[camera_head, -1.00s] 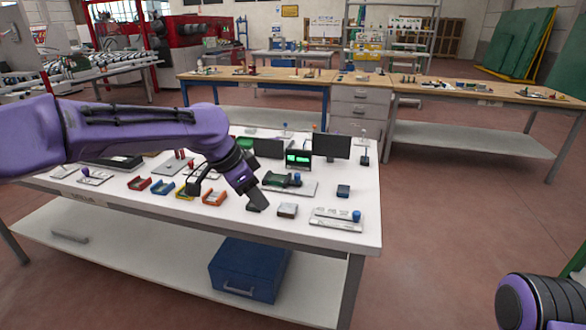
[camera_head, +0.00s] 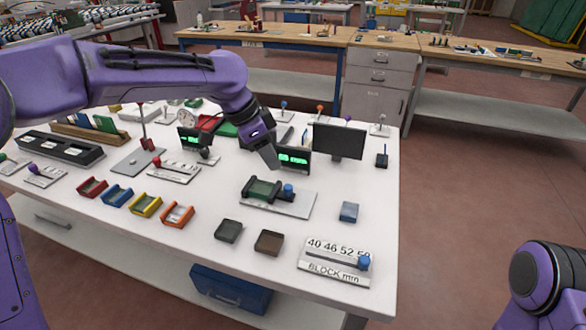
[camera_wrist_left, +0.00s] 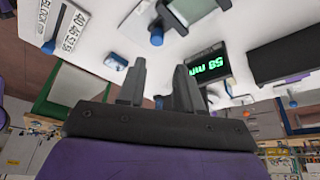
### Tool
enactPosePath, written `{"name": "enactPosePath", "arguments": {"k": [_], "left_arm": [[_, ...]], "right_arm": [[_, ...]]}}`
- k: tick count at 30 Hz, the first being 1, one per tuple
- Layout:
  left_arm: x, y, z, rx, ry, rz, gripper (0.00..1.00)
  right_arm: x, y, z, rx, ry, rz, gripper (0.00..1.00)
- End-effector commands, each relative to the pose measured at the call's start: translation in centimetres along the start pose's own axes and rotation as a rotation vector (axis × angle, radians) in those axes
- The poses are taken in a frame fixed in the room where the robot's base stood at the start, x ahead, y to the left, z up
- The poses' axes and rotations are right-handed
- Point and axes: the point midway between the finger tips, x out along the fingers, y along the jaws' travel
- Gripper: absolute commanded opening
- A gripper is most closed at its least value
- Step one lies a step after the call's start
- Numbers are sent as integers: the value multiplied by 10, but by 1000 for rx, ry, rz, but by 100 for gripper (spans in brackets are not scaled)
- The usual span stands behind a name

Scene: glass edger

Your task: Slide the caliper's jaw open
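The device I take for the caliper stands on a light plate (camera_head: 298,206) near the middle right of the white table. It has black jaws around a green block (camera_head: 262,190) and a blue knob (camera_head: 288,189). In the left wrist view the blue knob (camera_wrist_left: 157,37) is beyond the fingertips, and the device is partly cut off by the top edge. My left gripper (camera_head: 270,160) is above the table, beside a small display (camera_head: 294,157) with green digits and apart from the knob. Its two fingers (camera_wrist_left: 160,82) are apart with nothing between them. My right gripper is out of view.
A scale plate (camera_head: 335,250) marked "BLOCK mm" with a blue knob stands at the front right. Dark blocks (camera_head: 228,230) and (camera_head: 269,242) and several coloured trays (camera_head: 145,205) lie along the front. A monitor (camera_head: 338,141) stands behind. The table around the blue block (camera_head: 349,211) is clear.

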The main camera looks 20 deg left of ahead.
Motion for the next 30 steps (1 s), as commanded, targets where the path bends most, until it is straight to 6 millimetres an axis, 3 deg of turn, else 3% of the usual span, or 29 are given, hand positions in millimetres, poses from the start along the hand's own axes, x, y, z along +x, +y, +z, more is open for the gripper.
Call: {"name": "enactPosePath", "arguments": {"k": [4,15,26,27,30], "left_arm": [[17,0,3,-4,-3,2,35],[93,0,2,-2,-4,1,35],[105,0,1,0,-1,0,35],[105,0,1,0,-1,0,32],[105,0,0,0,-1,0,0]], "right_arm": [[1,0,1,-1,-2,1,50],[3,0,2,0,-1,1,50],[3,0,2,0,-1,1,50],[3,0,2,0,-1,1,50],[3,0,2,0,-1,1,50]]}}
